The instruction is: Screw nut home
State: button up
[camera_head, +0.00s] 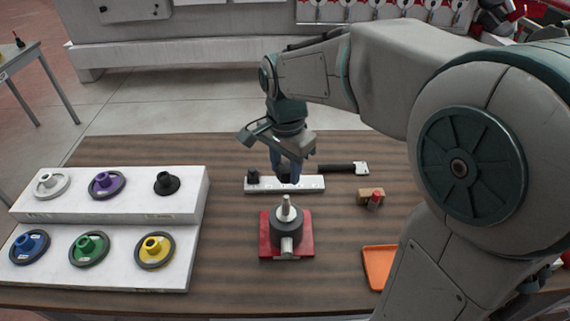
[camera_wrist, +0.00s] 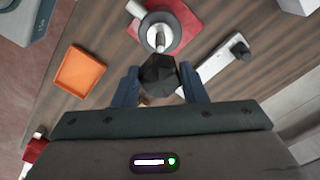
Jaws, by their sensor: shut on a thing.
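My gripper (camera_head: 287,175) is shut on a black faceted nut (camera_wrist: 160,74), which sits between its blue fingers in the wrist view (camera_wrist: 158,86). The spindle (camera_head: 286,210) is a bright upright shaft on a dark round body (camera_head: 275,236) with a red base plate (camera_head: 266,248). The gripper is above and behind the spindle in the head view, with the nut apart from the shaft. In the wrist view the shaft (camera_wrist: 160,38) shows just beyond the nut. Most of the nut is hidden by the fingers in the head view.
A white strip (camera_head: 312,183) bears another black piece (camera_head: 252,177). A black-handled tool (camera_head: 340,168), a small brown block (camera_head: 366,195) and an orange tray (camera_head: 379,268) lie to the right. A white stepped rack (camera_head: 195,205) with several coloured wheels stands left.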

aim_at(286, 197)
jog(key=shift+f+b, duration=1.9)
jog(key=shift+f, duration=0.85)
jog(key=shift+f+b, duration=1.05)
jog(key=shift+f, duration=0.3)
jog(key=m, duration=1)
jog(key=shift+m, duration=0.4)
jog(key=m, duration=0.9)
jog(key=shift+f+m+b, duration=0.1)
jog(key=shift+m+b, duration=0.25)
jog(key=shift+m, duration=0.05)
jog(key=shift+c, duration=0.5)
jog(key=o, duration=1.2)
jog(key=shift+s, duration=0.1)
jog(key=shift+c, duration=1.3)
